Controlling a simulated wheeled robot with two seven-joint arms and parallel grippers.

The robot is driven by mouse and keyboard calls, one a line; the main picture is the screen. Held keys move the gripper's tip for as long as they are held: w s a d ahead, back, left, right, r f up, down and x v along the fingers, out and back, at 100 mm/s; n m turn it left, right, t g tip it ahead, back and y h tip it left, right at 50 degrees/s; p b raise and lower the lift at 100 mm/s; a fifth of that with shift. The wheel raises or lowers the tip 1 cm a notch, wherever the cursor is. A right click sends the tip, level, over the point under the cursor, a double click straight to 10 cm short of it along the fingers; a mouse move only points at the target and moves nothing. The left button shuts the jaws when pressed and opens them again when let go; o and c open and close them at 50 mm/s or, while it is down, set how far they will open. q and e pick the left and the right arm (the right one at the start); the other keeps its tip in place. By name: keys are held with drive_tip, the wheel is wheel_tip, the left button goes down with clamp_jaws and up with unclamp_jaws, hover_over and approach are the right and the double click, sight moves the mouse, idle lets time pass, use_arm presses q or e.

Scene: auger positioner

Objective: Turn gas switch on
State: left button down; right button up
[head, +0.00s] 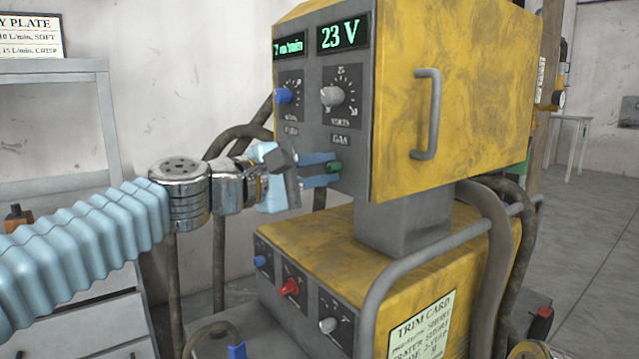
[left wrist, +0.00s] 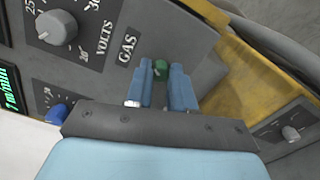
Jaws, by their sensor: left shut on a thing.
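The gas switch is a small green knob (head: 334,167) under the GAS label on the grey front panel of the yellow welding machine (head: 455,90). In the left wrist view the green switch (left wrist: 160,68) sits between the two blue fingertips. My left gripper (head: 325,170) comes in from the left and is shut on the switch. It also shows in the left wrist view (left wrist: 161,85), with both fingers at the switch near the panel. The fingers partly hide the switch. My right gripper is not in view.
Above the switch are a white VOLTS knob (head: 332,96), a blue knob (head: 284,96) and a display (head: 343,35) reading 23 V. A lower yellow unit (head: 330,255) has blue, red and white knobs. A grey rail (head: 400,270) and hoses stand at the right.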

use_arm(q)
drive_tip(key=shift+f+m+b, duration=0.15)
drive_tip(key=shift+m+b, duration=0.75)
drive_tip(key=shift+m, duration=0.7)
drive_tip(key=c, duration=1)
unclamp_jaws()
drive_tip(key=shift+a, duration=0.1)
drive_tip(key=shift+s+a, duration=0.25)
drive_tip(key=shift+a, duration=0.05)
drive_tip(key=b+v, duration=0.2)
drive_tip(key=v, duration=1.1)
